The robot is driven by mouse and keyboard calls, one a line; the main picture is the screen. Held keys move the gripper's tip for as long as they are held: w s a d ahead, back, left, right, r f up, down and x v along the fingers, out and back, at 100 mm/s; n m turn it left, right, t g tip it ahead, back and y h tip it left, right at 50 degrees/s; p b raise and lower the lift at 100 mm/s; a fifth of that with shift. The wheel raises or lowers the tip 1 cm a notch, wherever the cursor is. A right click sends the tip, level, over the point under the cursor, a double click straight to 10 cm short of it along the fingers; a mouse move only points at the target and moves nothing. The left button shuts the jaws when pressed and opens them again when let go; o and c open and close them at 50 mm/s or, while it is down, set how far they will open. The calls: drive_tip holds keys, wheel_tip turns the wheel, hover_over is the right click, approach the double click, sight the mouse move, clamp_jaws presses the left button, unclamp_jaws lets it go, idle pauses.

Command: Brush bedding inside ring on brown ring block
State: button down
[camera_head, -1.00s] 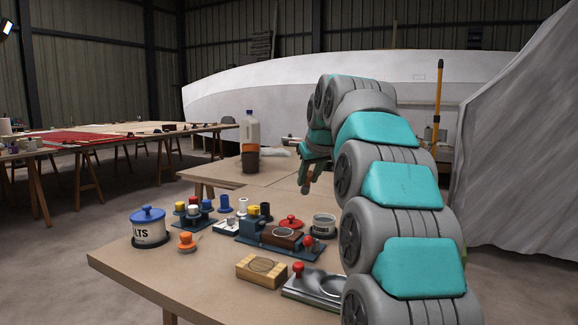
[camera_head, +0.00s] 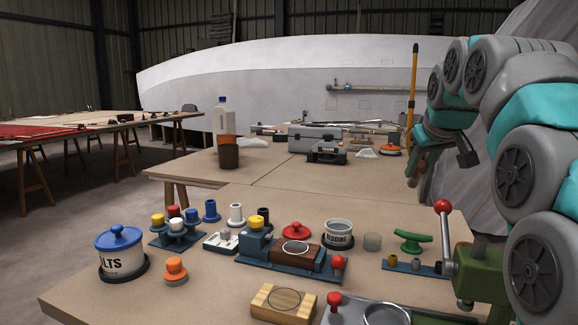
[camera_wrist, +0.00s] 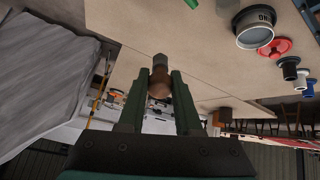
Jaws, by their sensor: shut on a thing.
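The brown ring block (camera_head: 314,262) sits in a blue fixture on the near bench, with a pale ring (camera_head: 296,247) on its top. The bedding tin (camera_head: 338,239) stands open just behind it, and a red lid (camera_head: 296,232) lies to its left. The tin also shows in the wrist view (camera_wrist: 254,32). My gripper (camera_wrist: 158,88) is shut on a brush (camera_wrist: 159,78), of which a rounded brown part and a grey end show. In the head view my gripper (camera_head: 420,165) is raised, to the right of and apart from the block and tin.
A light wood block with a ring (camera_head: 284,303) and a metal plate with a red knob (camera_head: 334,300) lie in front. A blue-lidded tin (camera_head: 121,255) stands left. A red-topped lever (camera_head: 443,208) rises at right.

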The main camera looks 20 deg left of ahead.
drive_tip(key=s+a+r+n+y, duration=0.1)
drive_tip(key=s+a+n, duration=0.1)
drive_tip(key=s+a, duration=0.5)
drive_tip(key=s+a+n+g+y, duration=0.1)
drive_tip(key=s+a+n, duration=0.15)
drive_tip(key=a, duration=0.75)
drive_tip(key=s+a+r+n+y, duration=0.1)
drive_tip(key=s+a, duration=0.5)
drive_tip(key=a, duration=0.3)
wheel_tip(320, 180, down, 5)
drive_tip(key=b, duration=0.3)
drive_tip(key=shift+w, duration=0.15)
drive_tip(key=shift+r, duration=0.1)
